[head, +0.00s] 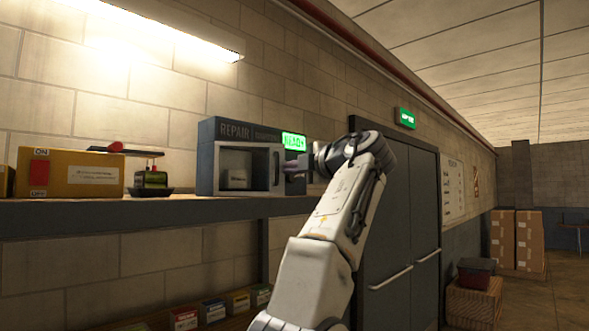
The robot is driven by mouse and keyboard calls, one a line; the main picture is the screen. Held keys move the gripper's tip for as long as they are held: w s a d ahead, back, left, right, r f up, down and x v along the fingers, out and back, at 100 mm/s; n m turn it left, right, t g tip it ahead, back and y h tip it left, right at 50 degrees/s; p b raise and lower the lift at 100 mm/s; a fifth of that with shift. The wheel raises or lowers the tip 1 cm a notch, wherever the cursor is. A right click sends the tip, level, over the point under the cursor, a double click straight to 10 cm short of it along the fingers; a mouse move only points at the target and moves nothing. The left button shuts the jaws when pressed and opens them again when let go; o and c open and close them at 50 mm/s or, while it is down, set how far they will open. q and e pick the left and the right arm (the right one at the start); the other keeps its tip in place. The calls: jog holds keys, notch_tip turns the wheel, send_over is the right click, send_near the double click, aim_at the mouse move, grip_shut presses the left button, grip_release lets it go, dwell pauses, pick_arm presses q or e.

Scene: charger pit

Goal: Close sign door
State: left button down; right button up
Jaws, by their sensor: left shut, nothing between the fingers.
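A dark box lettered "REPAIR" (208,130) stands on the wall shelf, with a lit green display (293,141) at its upper right. Its front has a pale-framed window or door (218,168) with an upright bar at the right side, and a small pale block (236,178) shows inside. I cannot tell whether this front is fully shut. My left gripper (287,170) is shut and empty, at the right part of the box front, just below the display. Whether it touches the box is unclear. My right gripper is out of view.
The shelf (150,211) also holds a yellow box with a red switch (80,172) and a small green-and-black device (151,180). Small boxes (212,310) sit on a lower shelf. Grey double doors (380,240) and stacked cartons (517,240) stand to the right.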

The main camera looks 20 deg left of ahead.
pick_arm(q)
jog(key=shift+w+a, duration=0.2)
jog(key=shift+w, duration=0.15)
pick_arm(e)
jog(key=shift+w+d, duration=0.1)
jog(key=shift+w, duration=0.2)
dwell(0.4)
pick_arm(q)
jog(key=shift+w+a, duration=0.35)
jog(key=shift+w, duration=0.3)
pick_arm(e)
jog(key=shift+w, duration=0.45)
pick_arm(q)
jog(key=shift+w+a+p, duration=0.8)
jog(key=shift+w+a, duration=0.05)
jog(key=shift+w, duration=0.25)
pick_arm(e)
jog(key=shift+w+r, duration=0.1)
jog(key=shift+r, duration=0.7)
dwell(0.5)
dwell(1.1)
